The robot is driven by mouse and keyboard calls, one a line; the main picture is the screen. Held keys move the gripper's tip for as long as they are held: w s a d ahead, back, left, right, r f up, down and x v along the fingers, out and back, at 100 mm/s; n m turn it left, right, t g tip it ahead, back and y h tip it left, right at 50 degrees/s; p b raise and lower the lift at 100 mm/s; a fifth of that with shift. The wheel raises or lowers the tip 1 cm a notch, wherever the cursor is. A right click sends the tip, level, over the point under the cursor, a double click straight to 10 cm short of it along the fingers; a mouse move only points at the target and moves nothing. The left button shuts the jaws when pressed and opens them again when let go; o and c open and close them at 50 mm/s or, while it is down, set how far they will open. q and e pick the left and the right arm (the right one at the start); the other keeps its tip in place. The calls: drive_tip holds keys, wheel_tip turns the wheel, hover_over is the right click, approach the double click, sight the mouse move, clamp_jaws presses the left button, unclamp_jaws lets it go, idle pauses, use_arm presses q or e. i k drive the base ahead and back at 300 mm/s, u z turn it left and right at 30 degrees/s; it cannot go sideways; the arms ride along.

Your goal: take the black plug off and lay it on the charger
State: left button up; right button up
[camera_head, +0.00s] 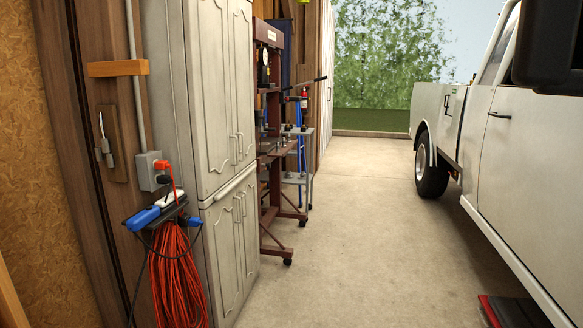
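The black plug (164,180) sits in the lower part of a grey outlet box (146,172) on the wooden post at the left. An orange plug (161,165) sits just above it, with an orange cord running down. Below the box, a blue and white device (143,218) lies on a black holder; it may be the charger, but I cannot tell for sure. A black cable loops down beneath it. Neither of my grippers is in view.
A coiled orange cord (177,275) hangs under the device. A pale cabinet (226,180) stands right beside it. A red press frame (270,150) is farther back. A white pickup (515,130) stands at the right. The concrete floor (360,230) between is clear.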

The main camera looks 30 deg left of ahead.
sight(164, 180)
drive_tip(key=z, duration=0.2)
drive_tip(key=i, duration=2.4)
drive_tip(key=u, duration=1.55)
drive_tip(key=i, duration=1.15)
drive_tip(key=u, duration=1.2)
